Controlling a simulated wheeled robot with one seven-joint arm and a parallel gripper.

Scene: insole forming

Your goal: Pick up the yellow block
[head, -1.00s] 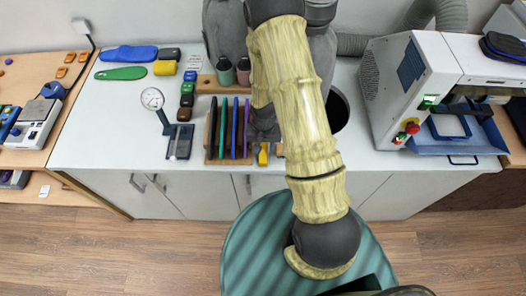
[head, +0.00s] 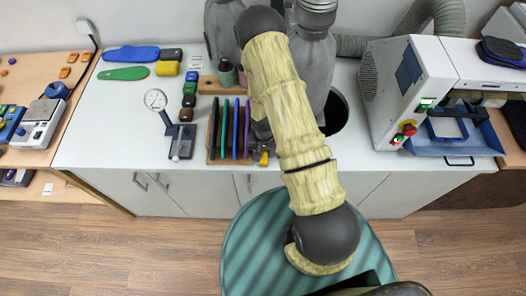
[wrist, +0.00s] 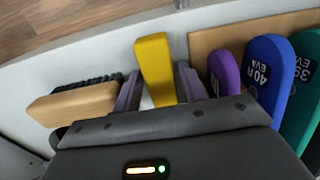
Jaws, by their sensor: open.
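The yellow block (wrist: 154,66) stands out between the two fingers of my gripper (wrist: 158,88) in the wrist view. The fingers are open, one on each side of it; I cannot tell whether either touches it. In the head view a small part of the yellow block (head: 264,158) shows near the bench's front edge, just right of the insole rack. My arm hides most of my gripper there.
A rack (head: 213,157) of upright coloured insoles stands close on one side; its purple insole (wrist: 223,72) is near a finger. A wooden-backed brush (wrist: 72,104) lies on the other side. The press machine (head: 408,85) stands right.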

